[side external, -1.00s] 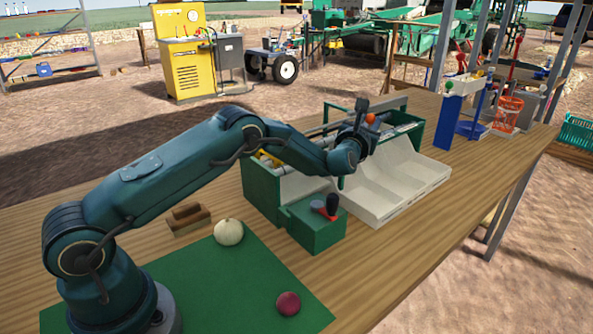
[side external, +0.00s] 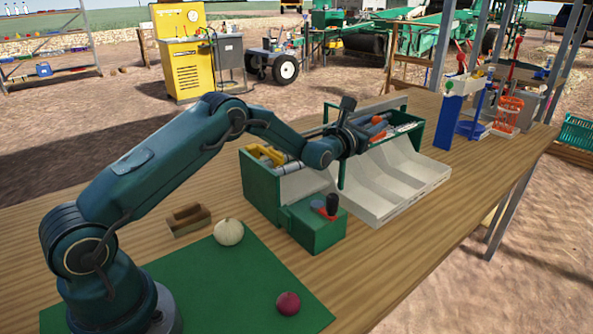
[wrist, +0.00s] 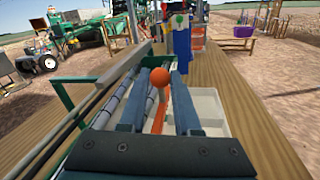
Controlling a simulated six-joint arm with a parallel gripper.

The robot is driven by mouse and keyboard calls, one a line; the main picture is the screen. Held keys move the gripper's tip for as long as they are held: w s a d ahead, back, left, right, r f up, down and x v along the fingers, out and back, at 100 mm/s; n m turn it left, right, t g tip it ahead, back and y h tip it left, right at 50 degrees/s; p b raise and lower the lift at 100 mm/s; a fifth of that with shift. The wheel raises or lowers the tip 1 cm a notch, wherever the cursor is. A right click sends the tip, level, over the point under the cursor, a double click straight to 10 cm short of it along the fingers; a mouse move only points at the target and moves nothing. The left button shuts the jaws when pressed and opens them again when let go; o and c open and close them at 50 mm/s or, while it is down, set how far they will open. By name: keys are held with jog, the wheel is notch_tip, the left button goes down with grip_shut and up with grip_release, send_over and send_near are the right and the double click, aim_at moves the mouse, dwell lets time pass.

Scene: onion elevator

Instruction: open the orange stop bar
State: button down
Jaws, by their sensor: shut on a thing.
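The orange stop bar (wrist: 158,118) ends in a round orange knob (wrist: 160,77) and stands over the green box of the elevator (side external: 262,190). In the wrist view my gripper (wrist: 159,90) has its two blue-grey fingers on either side of the bar, shut on it, with the knob between the fingertips. In the side view the orange knob (side external: 377,119) shows just right of my gripper (side external: 366,126), and part of the bar shows below it. The rest of the bar is hidden by the gripper.
White chutes (side external: 392,185) slope down to the right of the box. A green block (side external: 315,232) with a red and black lever stands in front. Blue-and-white stands (side external: 447,118) are behind.

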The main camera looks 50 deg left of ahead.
aim_at(375, 122)
jog(key=shift+d+r, duration=0.1)
jog(key=shift+r, duration=0.1)
jog(key=c, duration=0.6)
grip_release()
jog(key=shift+f, duration=0.1)
jog(key=shift+s, duration=0.1)
jog(key=shift+s+d, duration=0.25)
jog(key=shift+s, duration=1)
jog(key=shift+s+d, duration=0.2)
jog(key=shift+s, duration=1)
